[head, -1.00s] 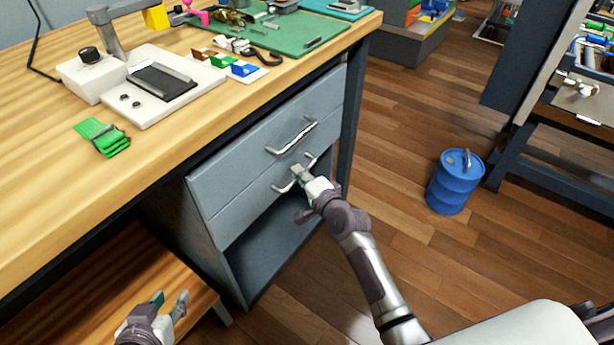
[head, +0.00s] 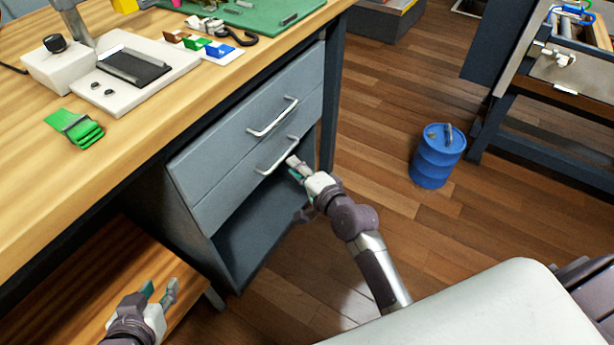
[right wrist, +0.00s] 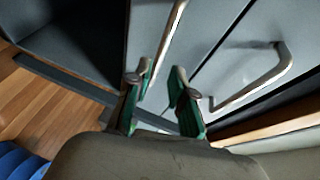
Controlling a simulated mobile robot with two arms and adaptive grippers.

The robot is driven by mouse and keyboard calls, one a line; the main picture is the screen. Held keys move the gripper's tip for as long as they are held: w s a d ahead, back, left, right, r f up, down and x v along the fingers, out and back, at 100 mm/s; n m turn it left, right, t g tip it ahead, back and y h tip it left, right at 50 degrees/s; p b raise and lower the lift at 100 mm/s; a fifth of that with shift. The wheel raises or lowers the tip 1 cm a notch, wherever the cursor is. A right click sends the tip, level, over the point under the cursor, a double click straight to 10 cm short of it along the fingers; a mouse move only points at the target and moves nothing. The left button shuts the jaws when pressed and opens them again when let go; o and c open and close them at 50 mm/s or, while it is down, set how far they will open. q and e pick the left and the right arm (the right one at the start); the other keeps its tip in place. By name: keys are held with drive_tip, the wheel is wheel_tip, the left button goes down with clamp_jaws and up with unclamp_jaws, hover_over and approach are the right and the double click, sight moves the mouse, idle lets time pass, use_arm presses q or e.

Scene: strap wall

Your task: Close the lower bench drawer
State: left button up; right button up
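The lower bench drawer (head: 235,190) is a grey front under the workbench. It looks flush with the upper drawer front (head: 225,135). Its bar handle (head: 277,157) is clear in the head view, and part of a handle (right wrist: 168,45) shows beyond my fingers in the right wrist view. My right gripper (head: 294,168) is beside the handle's right end, with nothing held. In the right wrist view its two green-padded fingers (right wrist: 158,98) stand apart. I cannot tell whether they touch the drawer. My left gripper (head: 158,292) is open and empty above the wooden low shelf.
An open grey compartment (head: 250,235) lies below the drawers.

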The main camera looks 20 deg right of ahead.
drive_tip(key=v, duration=0.5)
drive_tip(key=shift+d, duration=0.1)
drive_tip(key=shift+s, duration=0.1)
